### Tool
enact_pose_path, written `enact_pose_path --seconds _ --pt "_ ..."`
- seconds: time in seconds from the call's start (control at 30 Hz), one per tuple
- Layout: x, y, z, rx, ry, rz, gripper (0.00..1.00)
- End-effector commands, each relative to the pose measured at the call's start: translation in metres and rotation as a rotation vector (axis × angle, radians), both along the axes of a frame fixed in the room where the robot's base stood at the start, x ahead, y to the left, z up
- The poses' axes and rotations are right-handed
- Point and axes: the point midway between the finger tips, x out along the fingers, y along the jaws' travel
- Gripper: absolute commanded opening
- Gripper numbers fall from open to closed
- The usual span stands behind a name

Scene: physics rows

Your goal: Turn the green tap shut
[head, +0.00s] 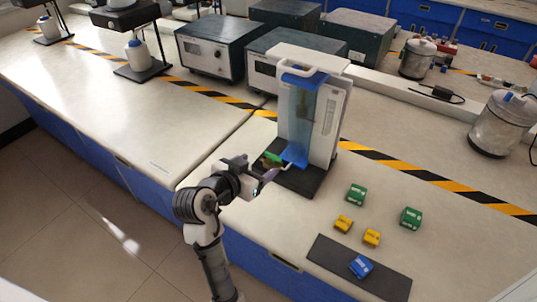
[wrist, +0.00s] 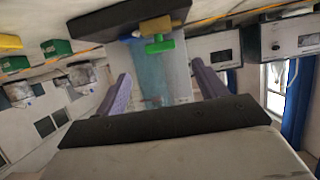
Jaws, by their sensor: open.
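The green tap (head: 273,157) sits low on the front of a white stand that holds a clear blue column (head: 302,110). In the wrist view the green tap (wrist: 159,45) is a small T shape beside a yellow part (wrist: 155,26) and a blue part (wrist: 131,38). My gripper (head: 268,173) is close to the tap in the head view. In the wrist view my gripper (wrist: 163,82) is open, with its two purple fingers apart and nothing between their tips. The tap lies beyond the fingertips, roughly centred between them. I cannot tell whether anything touches.
The stand's black base (head: 300,182) rests on the white bench. Grey boxes (head: 215,47) stand behind. The bench at left is mostly clear.

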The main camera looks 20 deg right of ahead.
Motion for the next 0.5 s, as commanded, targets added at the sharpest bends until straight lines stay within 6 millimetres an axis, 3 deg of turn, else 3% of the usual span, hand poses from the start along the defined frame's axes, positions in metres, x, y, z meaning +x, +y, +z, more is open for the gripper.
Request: enact_pose_path --seconds 0.23,0.5 --pt "0.028 -0.038 -0.018 0.0 0.002 -0.002 0.71" --pt "0.045 -0.057 -0.029 -0.001 0.001 0.003 0.71"
